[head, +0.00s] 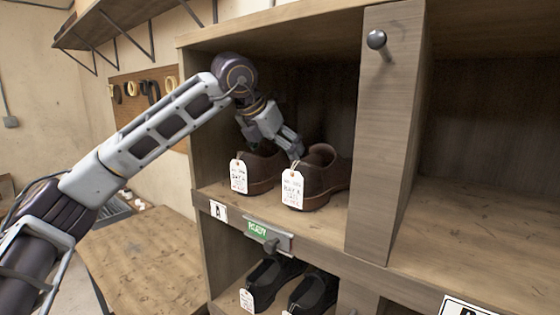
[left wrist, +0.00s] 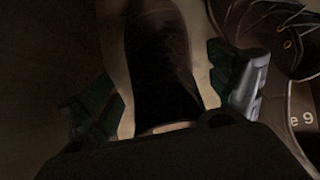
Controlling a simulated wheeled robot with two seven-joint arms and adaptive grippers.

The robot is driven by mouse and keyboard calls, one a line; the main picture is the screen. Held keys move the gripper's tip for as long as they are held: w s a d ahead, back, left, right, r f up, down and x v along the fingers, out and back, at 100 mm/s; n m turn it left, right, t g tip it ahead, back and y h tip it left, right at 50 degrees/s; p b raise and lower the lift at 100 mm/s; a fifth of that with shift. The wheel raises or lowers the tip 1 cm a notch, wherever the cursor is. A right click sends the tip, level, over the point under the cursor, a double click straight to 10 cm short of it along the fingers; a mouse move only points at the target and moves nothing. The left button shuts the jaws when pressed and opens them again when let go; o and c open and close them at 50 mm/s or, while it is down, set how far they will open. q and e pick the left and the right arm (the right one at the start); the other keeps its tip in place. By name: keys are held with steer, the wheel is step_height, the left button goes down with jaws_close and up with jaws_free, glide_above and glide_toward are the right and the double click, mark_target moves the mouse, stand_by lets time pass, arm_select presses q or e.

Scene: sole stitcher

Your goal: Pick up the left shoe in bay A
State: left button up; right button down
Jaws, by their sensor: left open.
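Two brown shoes with white tags stand side by side in the upper-left bay marked A. The left shoe (head: 262,172) is partly hidden behind its tag and under my left gripper (head: 284,148). The right shoe (head: 322,178) stands just to its right. My left gripper is open and points down at the left shoe, with a finger showing near the gap between the shoes. In the dark left wrist view, a shoe (left wrist: 160,50) lies between the spread fingers (left wrist: 168,90). The other shoe, with eyelets (left wrist: 270,35), is at the right. Contact cannot be told. My right gripper is not in view.
A wooden divider (head: 385,140) with a round peg (head: 377,40) bounds the bay on the right. A green READY sign (head: 258,229) hangs on the shelf edge. Black shoes (head: 272,278) stand in the bay below. The bay at right shows empty shelf.

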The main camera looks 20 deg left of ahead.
arm_select(q)
steer(key=shift+w+f, duration=0.2)
steer(key=shift+f, duration=0.1)
stand_by(0.4)
steer(key=c, duration=1.4)
steer(key=shift+c, duration=0.2)
steer(key=shift+r, duration=0.3)
